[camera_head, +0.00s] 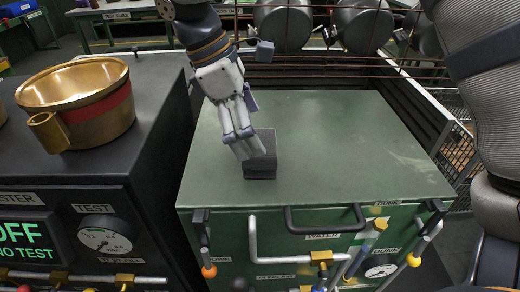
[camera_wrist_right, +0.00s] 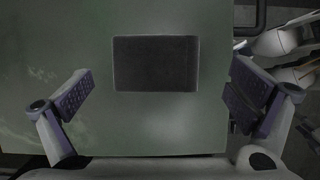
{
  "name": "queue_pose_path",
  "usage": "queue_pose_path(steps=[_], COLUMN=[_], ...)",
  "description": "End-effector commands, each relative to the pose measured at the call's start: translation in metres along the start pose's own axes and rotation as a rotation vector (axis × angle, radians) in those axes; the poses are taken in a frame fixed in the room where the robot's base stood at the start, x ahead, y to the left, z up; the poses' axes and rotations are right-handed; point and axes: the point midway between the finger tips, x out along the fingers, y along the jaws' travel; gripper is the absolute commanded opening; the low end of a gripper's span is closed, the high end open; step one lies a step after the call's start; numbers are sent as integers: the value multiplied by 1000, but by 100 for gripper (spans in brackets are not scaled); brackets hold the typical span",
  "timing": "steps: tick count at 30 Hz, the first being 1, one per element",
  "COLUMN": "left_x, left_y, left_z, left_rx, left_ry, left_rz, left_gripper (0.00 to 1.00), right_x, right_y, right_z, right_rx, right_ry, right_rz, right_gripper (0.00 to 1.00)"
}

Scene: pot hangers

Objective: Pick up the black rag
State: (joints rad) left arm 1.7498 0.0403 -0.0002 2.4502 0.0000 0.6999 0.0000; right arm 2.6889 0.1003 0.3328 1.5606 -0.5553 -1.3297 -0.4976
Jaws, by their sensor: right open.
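The right gripper is open and empty. Contact between its fingertips and the rag cannot be told. My left gripper is not in view.
A brass pot (camera_head: 85,103) with a red band stands on the dark tester (camera_head: 150,140) at left. The cabinet front has a handle (camera_head: 323,222), pipes and levers. Mesh fencing and hanging pots (camera_head: 285,25) are behind. The cabinet top right of the rag is clear.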

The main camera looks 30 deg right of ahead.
Motion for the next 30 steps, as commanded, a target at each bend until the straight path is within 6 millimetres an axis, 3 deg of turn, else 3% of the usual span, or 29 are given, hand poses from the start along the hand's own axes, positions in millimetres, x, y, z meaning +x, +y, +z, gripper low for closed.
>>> queue_pose_path(steps=[6, 14, 15, 21, 30], left_x=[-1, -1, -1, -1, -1], left_y=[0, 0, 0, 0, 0], left_z=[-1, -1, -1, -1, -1], left_rx=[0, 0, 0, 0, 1], left_ry=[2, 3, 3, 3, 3], left_rz=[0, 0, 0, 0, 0], left_gripper=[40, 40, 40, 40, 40], right_x=[41, 48, 48, 48, 47], right_y=[2, 3, 3, 3, 3], right_z=[-4, -4, -4, -4, -4], right_rx=[-2, 0, 0, 0, -1], right_ry=[-2, 1, 1, 0, 0], right_rz=[-2, 2, 2, 2, 2], right_gripper=[100, 100, 98, 56, 55])
